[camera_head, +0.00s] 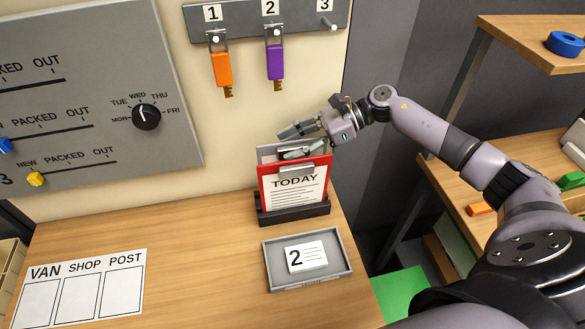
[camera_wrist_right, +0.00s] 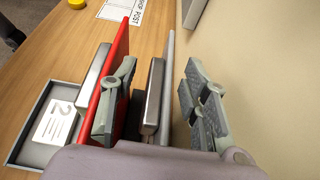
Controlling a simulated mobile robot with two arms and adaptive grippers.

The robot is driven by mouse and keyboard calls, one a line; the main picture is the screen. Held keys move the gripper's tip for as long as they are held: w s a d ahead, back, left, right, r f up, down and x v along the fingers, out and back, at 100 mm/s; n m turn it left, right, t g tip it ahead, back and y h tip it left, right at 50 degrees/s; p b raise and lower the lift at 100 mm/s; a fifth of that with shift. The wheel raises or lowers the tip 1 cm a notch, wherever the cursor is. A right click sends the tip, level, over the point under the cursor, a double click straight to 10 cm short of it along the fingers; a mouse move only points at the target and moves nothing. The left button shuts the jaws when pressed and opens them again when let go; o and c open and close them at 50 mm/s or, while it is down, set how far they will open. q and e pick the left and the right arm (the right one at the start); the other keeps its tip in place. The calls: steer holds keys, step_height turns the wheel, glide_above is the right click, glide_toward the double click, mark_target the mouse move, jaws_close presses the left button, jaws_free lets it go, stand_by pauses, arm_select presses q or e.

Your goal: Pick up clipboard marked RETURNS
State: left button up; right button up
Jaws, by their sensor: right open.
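A red clipboard (camera_head: 293,188) marked TODAY stands upright in a black holder (camera_head: 294,213) on the wooden desk. A grey clipboard (camera_head: 265,153) stands right behind it, its top edge showing. Its marking is hidden, so I cannot read RETURNS on it. My right gripper (camera_head: 293,142) is open at the clipboards' top. In the right wrist view, its fingers (camera_wrist_right: 160,106) lie on either side of the grey clipboard (camera_wrist_right: 170,70) and its metal clip. One finger is between the red and grey boards, the other on the wall side. My left gripper is not in view.
A grey tray (camera_head: 343,273) with a card marked 2 lies in front of the holder. Orange (camera_head: 222,68) and purple (camera_head: 275,62) keys hang on the wall rack above. A shelf unit (camera_head: 530,42) stands at right. The desk's middle is clear.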

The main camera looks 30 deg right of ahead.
steer(key=shift+d, duration=0.1)
jaws_close()
stand_by(0.3)
stand_by(0.4)
